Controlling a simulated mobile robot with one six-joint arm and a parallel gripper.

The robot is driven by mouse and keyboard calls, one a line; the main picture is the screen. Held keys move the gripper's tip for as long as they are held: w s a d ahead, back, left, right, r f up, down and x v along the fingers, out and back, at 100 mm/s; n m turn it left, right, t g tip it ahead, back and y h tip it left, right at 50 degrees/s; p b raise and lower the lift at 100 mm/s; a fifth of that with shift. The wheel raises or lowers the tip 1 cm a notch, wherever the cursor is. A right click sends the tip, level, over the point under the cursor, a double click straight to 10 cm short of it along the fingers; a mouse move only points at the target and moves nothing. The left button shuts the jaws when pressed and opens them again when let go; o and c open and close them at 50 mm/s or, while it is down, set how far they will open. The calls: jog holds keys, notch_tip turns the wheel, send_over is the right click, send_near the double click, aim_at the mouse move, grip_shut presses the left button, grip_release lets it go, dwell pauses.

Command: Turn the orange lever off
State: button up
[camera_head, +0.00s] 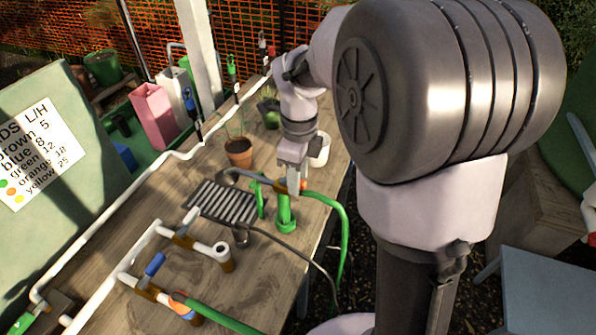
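My gripper (293,182) points down over the right part of the wooden table, at the top of a green standpipe (286,217). A small orange piece (303,186) shows right beside the fingertips, where a green hose (338,210) begins. I cannot tell if this piece is the orange lever or a hose fitting, nor if the gripper touches it. Another orange piece (179,297) sits at the end of a second green hose near the front. The fingers are seen edge-on, so their opening and anything between them are hidden.
A blue lever (155,264) and white pipes (141,249) stand front left. A dark slatted grate (222,203), a potted plant (239,152) and a white cup (320,150) are close to my gripper. A grey hose (290,247) crosses the table's right edge.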

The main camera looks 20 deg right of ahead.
notch_tip(320, 180, up, 17)
jog(key=p, duration=0.6)
jog(key=shift+r, duration=0.2)
jog(key=s+a+f+n+t+y+b, duration=0.1)
jog(key=s+a+f+n+b, duration=0.3)
jog(key=s+n, duration=0.5)
jog(key=s+a+f+n+t+b, duration=0.4)
jog(key=s+n, duration=0.5)
jog(key=n, duration=0.4)
notch_tip(320, 180, down, 2)
jog(key=shift+s+a+f+n+t+y, duration=0.2)
jog(key=shift+a+n+t+y, duration=0.15)
jog(key=shift+a, duration=0.5)
